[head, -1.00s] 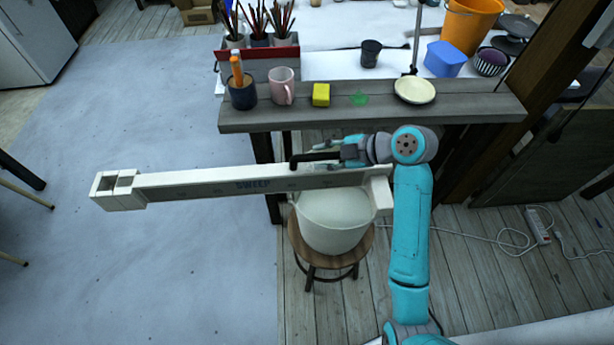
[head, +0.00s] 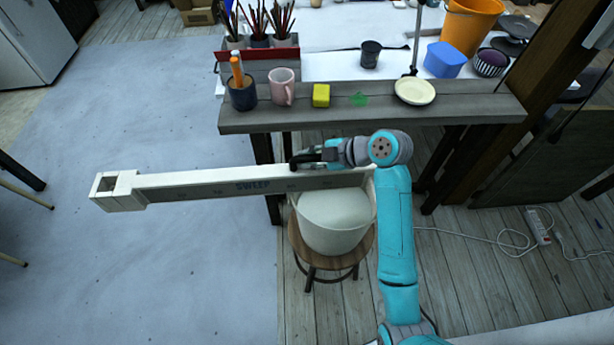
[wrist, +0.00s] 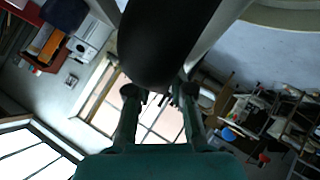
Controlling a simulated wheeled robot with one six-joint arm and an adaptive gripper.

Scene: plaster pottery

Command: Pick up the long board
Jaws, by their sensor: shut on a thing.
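The long board (head: 225,187) is pale and narrow, marked SWEEP, with a hollow, box-like left end. It lies nearly level across the head view, in front of the grey bench edge and over the white bucket (head: 335,222). My gripper (head: 308,158) is at the board's far upper edge, right of its middle, shut on a black handle-like bar there. In the wrist view, a large dark rounded shape (wrist: 165,40) runs down between my fingers. My arm hides the board's right end.
The bucket stands on a round wooden stool (head: 297,240). The bench (head: 450,108) behind holds a pink mug (head: 282,87), a dark blue cup (head: 242,97), a yellow block (head: 321,96) and a cream dish (head: 415,91).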

